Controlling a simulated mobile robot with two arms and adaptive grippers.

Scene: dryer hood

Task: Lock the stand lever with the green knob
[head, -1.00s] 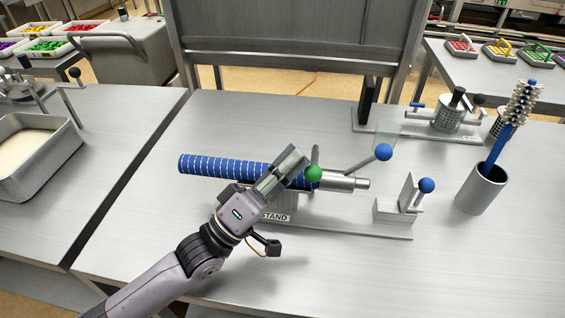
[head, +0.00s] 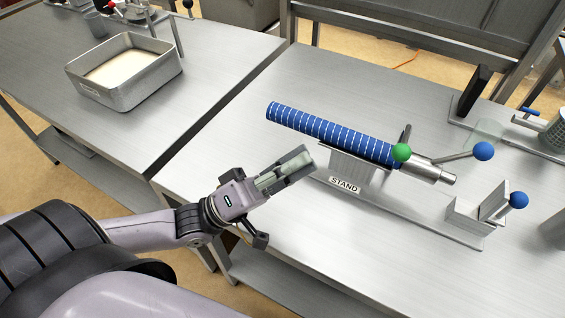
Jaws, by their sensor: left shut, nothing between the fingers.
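The green knob (head: 401,152) sits at the right end of the blue striped roll, on the stand (head: 350,172) labelled STAND. The lever it belongs to is mostly hidden; a dark upright piece shows just behind the knob. The blue striped roll (head: 325,132) lies on the stand with a metal shaft (head: 433,172) at its right end. My left gripper (head: 305,158) is shut and empty, in front of the roll and left of the stand, apart from the green knob. My right gripper is not in view.
A blue-knobbed lever (head: 484,151) reaches right from near the shaft. A bracket with another blue knob (head: 518,200) stands at the stand's right end. A metal tray (head: 125,85) sits on the left table. The bench in front of the stand is clear.

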